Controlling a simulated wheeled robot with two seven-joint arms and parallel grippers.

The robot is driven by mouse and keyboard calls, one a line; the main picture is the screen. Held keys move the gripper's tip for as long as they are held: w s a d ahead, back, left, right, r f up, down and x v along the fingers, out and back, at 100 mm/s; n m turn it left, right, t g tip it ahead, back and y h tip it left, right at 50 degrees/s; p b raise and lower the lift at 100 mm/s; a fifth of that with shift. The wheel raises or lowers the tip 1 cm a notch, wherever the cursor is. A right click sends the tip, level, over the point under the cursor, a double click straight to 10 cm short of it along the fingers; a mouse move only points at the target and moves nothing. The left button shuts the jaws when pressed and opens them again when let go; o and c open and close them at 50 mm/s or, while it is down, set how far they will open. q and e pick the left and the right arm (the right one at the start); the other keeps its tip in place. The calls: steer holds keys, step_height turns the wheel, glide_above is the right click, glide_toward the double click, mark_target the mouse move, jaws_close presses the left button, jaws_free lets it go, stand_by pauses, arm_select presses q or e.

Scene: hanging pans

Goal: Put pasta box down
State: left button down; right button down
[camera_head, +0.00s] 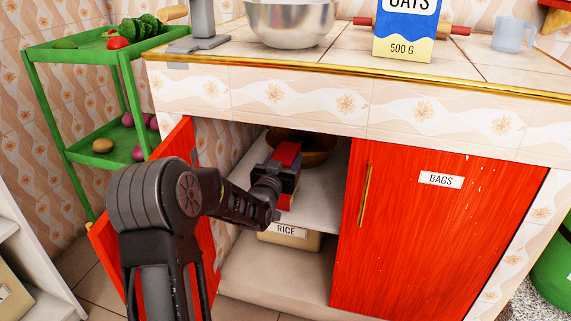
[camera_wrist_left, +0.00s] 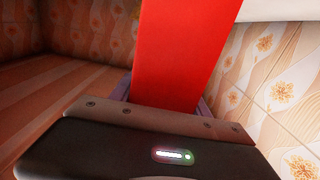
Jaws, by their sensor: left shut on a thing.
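The pasta box (camera_head: 287,153) is red and mostly hidden behind my left gripper in the head view. In the left wrist view it is a tall red panel (camera_wrist_left: 180,50) rising between the fingers. My left gripper (camera_head: 284,178) is shut on it, inside the open left half of the cabinet, above the upper shelf (camera_head: 322,190). I cannot tell whether the box touches the shelf. My right gripper is not in view.
A brown bowl (camera_head: 318,150) sits at the back of the upper shelf. A container labelled RICE (camera_head: 290,237) stands below. The open red door (camera_head: 180,140) is on the left; the closed BAGS door (camera_head: 430,235) is on the right. Bare shelf shows right of my gripper.

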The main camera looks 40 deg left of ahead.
arm_select(q)
steer(key=shift+r, duration=0.15)
steer(key=c, duration=1)
jaws_free()
steer(key=shift+f, duration=0.3)
steer(key=o, duration=0.5)
